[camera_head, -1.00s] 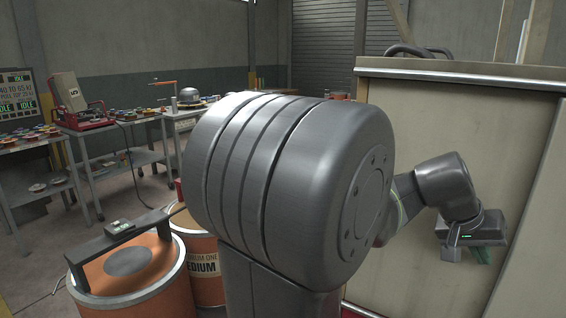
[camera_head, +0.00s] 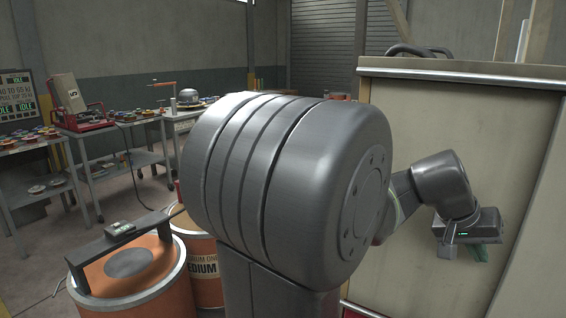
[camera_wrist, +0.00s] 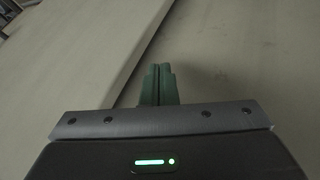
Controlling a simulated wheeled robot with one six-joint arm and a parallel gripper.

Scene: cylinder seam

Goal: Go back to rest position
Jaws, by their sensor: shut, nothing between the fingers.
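My gripper (camera_head: 478,255) is at the right of the head view, in front of a large beige panelled cabinet (camera_head: 440,110). In the wrist view its green fingers (camera_wrist: 158,84) are together with nothing between them. The beige surface fills most of the wrist view beyond the fingers, with a raised edge running diagonally at the left. I cannot tell how far the fingertips are from the surface. My grey arm link covers the middle of the head view and hides what is behind it.
Orange drums (camera_head: 135,285) stand at the lower left, one with a dark bar across its top. Tables (camera_head: 95,150) with a red machine (camera_head: 75,100) and small items stand behind. Bare floor shows between the tables and drums.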

